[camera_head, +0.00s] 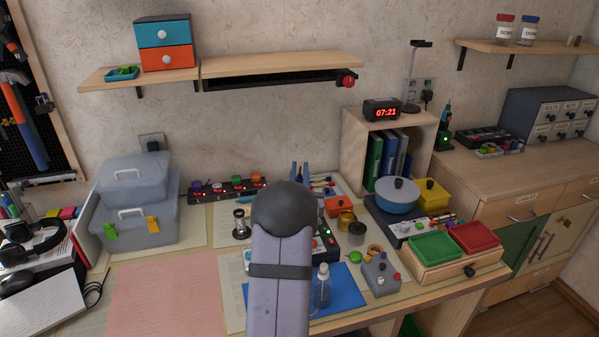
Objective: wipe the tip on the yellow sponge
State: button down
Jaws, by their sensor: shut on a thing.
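My own grey arm link (280,270) with its dark rounded joint rises through the lower middle of the view and covers part of the bench. My gripper does not show; neither does anything it may hold, nor any tip. I cannot make out a yellow sponge. A yellow open bin (433,196) stands at the right, beside a blue round pot (397,196). A dark device with coloured buttons (328,240) is partly hidden just right of my arm, near a small brass pot (346,222).
A clear bottle (321,288) stands on a blue mat (347,294) right of my arm. A grey box with knobs (381,275) and green and red trays (436,246) lie farther right. The pink sheet (165,295) is clear.

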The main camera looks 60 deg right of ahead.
jog(key=shift+s+a+b, duration=0.35)
jog(key=shift+s+b, duration=0.15)
jog(key=shift+s, duration=0.35)
jog(key=shift+s+a+b, duration=0.35)
jog(key=shift+s+b, duration=0.15)
jog(key=shift+s, duration=0.3)
dwell(0.7)
jog(key=shift+w+d+b, duration=0.3)
jog(key=shift+w+b, duration=0.15)
jog(key=shift+w, duration=0.2)
jog(key=shift+w+d+b, duration=0.25)
jog(key=shift+w+b, duration=0.15)
jog(key=shift+w, duration=0.25)
dwell(0.6)
jog(key=shift+r, duration=0.1)
jog(key=shift+r+p, duration=1.35)
jog(key=shift+r, duration=1.05)
